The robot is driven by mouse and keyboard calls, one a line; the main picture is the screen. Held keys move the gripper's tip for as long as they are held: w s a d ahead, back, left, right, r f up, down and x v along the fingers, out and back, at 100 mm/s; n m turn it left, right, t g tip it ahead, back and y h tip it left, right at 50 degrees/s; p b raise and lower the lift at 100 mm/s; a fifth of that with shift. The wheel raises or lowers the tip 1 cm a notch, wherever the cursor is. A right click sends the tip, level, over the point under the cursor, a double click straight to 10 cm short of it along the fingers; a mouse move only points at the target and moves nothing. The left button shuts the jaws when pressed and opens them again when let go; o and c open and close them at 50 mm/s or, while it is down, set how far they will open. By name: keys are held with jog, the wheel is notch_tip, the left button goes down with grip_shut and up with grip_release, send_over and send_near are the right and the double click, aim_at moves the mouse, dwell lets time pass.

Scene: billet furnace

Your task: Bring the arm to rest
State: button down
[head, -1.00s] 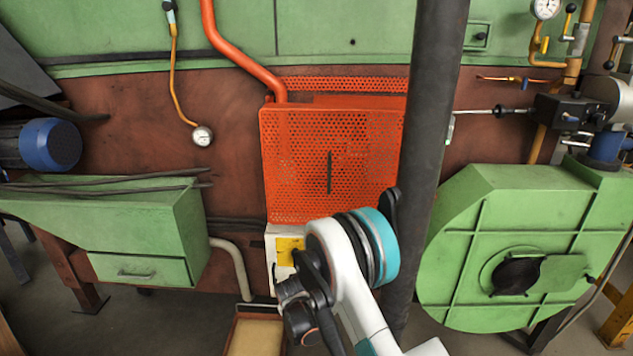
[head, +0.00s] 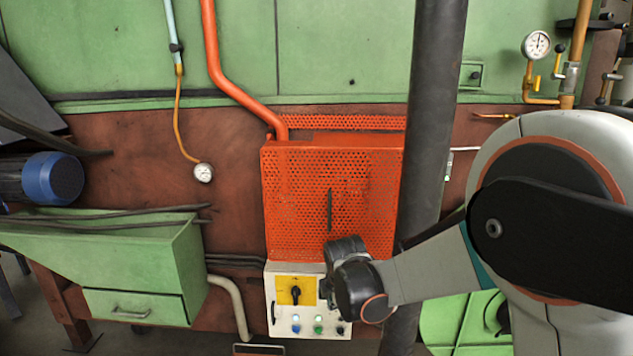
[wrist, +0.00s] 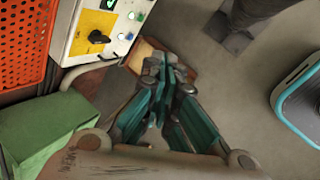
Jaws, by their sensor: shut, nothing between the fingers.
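My gripper (wrist: 172,72) shows in the wrist view with its teal fingers brought together at the tips, shut and empty. It points down toward the floor, beside the white control panel. In the head view my arm reaches in from the right, with its wrist in front of the panel's upper right part. The gripper's fingers cannot be made out there. The control panel (head: 274,296) has a yellow plate with a black rotary switch (head: 295,291) and several lit buttons below. The panel also shows at the top left of the wrist view (wrist: 72,20).
An orange perforated guard (head: 300,200) is above the panel. A dark vertical pipe (head: 433,90) stands right of it. A green box (head: 150,260) with a drawer is at the left. A pressure gauge (head: 203,172) hangs on a hose. A wooden-coloured tray (wrist: 148,50) lies below my gripper.

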jog(key=s+d+r+m, duration=0.95)
jog(key=s+r, duration=0.25)
jog(key=s, duration=0.2)
jog(key=s+d+m+t, duration=0.1)
jog(key=s+d+m, duration=0.1)
jog(key=s+m, duration=0.4)
jog(key=s+d+r+m, duration=0.1)
jog(key=s+d+m, duration=0.2)
jog(key=s+m, duration=0.3)
jog(key=s, duration=0.4)
jog(key=shift+s+t, duration=0.25)
jog(key=shift+t, duration=0.15)
jog(key=shift+d, duration=0.2)
